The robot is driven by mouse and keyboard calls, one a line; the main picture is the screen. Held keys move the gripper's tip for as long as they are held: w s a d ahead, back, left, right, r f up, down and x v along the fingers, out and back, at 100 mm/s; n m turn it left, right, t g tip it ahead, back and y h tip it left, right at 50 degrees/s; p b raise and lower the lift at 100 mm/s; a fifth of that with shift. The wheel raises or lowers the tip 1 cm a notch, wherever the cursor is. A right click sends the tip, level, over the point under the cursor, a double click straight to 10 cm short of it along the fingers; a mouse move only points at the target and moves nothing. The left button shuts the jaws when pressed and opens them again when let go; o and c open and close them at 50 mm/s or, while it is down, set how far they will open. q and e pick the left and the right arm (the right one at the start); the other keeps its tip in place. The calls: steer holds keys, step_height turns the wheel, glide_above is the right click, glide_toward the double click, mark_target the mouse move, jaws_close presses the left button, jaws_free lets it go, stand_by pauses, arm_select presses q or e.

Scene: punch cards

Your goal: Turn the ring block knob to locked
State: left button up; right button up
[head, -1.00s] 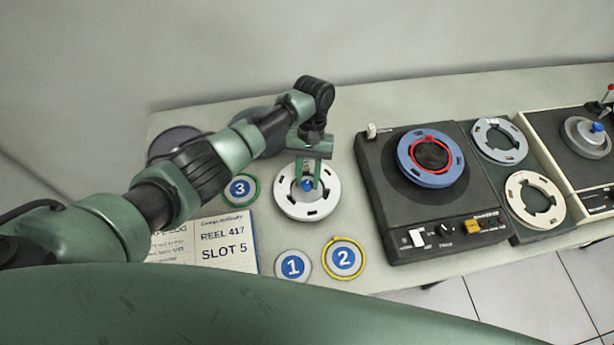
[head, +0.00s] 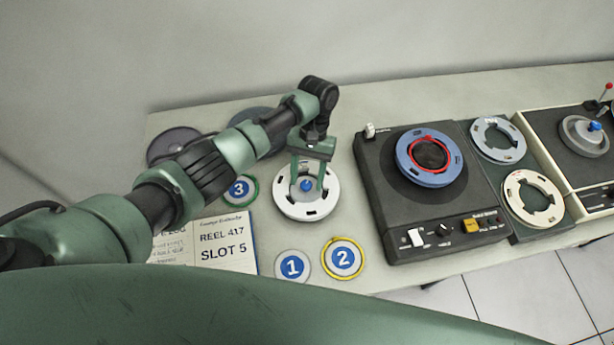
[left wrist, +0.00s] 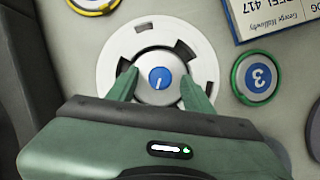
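The ring block is a white slotted ring (head: 290,208) with a silver hub and a blue knob (head: 306,185) in its middle, lying on the table. In the left wrist view the blue knob (left wrist: 160,78) bears a short white line, nearly upright in the picture. My left gripper (head: 309,182) is above the ring, pointing down, with its green fingers apart on either side of the hub. The fingers (left wrist: 158,88) also show in the left wrist view, with a gap to the blue knob; whether they touch the silver hub is unclear. My right gripper is out of view.
Round badges 1 (head: 292,266), 2 (head: 343,258) and 3 (head: 240,188) lie around the ring, with an open notebook (head: 226,256) at left. A dark player unit (head: 385,205) with a blue ring (head: 412,172) stands to the right. Dark discs (head: 176,142) lie behind my arm.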

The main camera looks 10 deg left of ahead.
arm_select(q)
steer(key=b+v, duration=0.2)
steer(key=v, duration=0.5)
steer(key=shift+w+r, duration=0.2)
steer(key=shift+r, duration=0.15)
steer(key=shift+s+f, duration=0.1)
stand_by(0.4)
